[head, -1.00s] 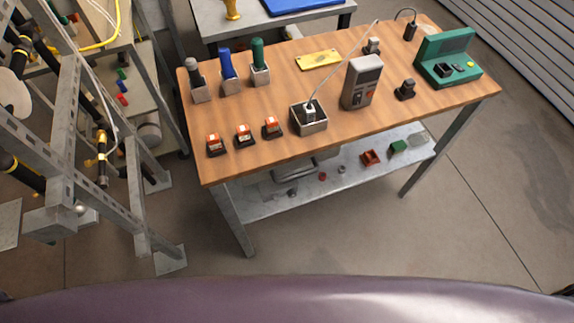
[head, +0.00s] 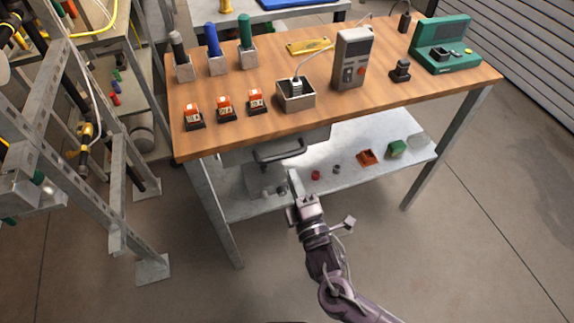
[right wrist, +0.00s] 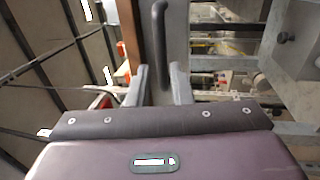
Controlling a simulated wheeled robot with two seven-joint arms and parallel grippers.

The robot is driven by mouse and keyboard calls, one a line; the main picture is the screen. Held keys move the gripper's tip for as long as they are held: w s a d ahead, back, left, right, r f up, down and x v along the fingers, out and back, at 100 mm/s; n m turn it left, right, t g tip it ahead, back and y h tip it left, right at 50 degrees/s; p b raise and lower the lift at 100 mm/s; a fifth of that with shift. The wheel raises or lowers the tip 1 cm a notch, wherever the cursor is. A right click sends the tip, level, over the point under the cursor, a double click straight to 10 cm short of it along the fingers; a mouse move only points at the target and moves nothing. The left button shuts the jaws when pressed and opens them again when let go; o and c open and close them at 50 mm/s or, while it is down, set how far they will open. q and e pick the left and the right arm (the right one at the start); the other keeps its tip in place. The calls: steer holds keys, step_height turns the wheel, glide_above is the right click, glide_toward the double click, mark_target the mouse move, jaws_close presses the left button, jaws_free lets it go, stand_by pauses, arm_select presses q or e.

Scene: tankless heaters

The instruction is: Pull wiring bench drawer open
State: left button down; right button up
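The wiring bench (head: 200,145) has a wooden top, and a grey drawer (head: 238,157) sits under its front left part. The drawer's dark bar handle (head: 280,152) faces me, and I see no clear gap showing the drawer pulled out. My right gripper (head: 293,180) is in front of and below the handle, apart from it in the head view. In the right wrist view the right gripper (right wrist: 160,88) has its two grey fingers spread, with the handle (right wrist: 160,40) ahead between their lines. Nothing is held. My left gripper is not in view.
A metal rack (head: 120,190) stands close on the left. The bench's lower shelf (head: 330,155) holds small parts, including a green block (head: 397,148) and an orange tray (head: 367,157). A metal box (head: 297,97) and a meter (head: 351,60) stand on top. Floor at right is clear.

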mark_target(284, 154)
steer(key=x, duration=0.7)
steer(key=shift+w+a+f, duration=0.1)
steer(key=shift+w, duration=0.15)
steer(key=shift+c, duration=0.2)
jaws_close()
